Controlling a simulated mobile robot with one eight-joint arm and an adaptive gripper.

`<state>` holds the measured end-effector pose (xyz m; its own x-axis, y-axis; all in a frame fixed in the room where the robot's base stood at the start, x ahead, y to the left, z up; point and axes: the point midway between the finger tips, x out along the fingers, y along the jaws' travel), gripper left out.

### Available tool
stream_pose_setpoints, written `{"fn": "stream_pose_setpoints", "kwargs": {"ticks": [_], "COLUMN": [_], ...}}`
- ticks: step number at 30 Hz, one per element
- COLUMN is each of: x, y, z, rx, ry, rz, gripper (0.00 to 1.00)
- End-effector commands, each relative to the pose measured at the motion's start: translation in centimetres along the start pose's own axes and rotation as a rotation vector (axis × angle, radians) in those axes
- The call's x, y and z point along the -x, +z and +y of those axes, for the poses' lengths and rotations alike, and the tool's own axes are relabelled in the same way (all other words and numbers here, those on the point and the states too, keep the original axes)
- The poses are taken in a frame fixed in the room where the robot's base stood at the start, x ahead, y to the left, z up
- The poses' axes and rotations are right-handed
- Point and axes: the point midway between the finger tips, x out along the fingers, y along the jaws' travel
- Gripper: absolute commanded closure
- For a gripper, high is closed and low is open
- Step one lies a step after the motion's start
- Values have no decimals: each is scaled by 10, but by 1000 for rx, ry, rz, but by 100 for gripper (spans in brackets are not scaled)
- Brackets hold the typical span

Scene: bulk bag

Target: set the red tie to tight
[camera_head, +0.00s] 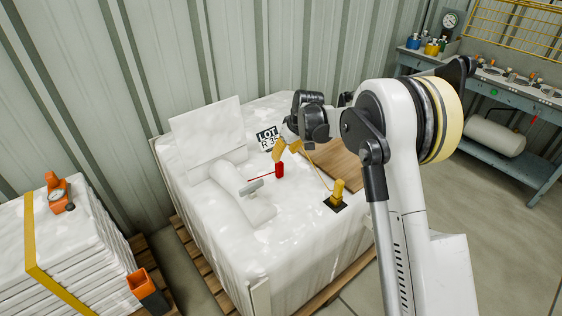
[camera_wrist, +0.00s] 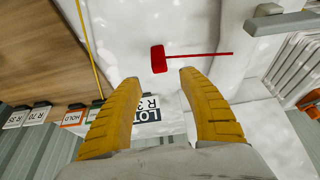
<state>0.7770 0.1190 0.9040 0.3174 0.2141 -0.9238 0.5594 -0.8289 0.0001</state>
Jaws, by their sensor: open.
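The red tie is a red block (camera_head: 279,170) on a thin red cord (camera_head: 261,177) that runs left toward the white spout (camera_head: 232,183) on top of the bulk bag (camera_head: 235,245). In the wrist view the red block (camera_wrist: 158,59) lies just beyond my fingertips, with its cord (camera_wrist: 200,54) running right. My gripper (camera_head: 287,149), with yellow fingers, is open above the bag, close to the red block. In the wrist view the gap between the fingertips (camera_wrist: 160,77) is empty. I cannot tell the exact height between them and the block.
A grey bar (camera_head: 251,187) sits at the spout. A yellow piece (camera_head: 339,188) with a yellow cord stands to the right, near a brown board (camera_head: 337,165). A dark LOT label (camera_head: 267,138) lies behind my gripper. Stacked white sacks (camera_head: 70,250) stand left.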

Motion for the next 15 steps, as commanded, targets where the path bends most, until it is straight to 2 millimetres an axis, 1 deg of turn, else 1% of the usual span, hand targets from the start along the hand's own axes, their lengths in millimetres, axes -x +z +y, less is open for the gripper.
{"fn": "stream_pose_setpoints", "kwargs": {"ticks": [1,3,6,9,15], "x": [10,20,31,36,36], "y": [0,0,0,0,0], "z": [0,0,0,0,0], "rx": [-1,0,0,1,1], "ry": [0,0,0,0,0], "rz": [0,0,0,0,0], "gripper": [51,51,51,51,51]}}
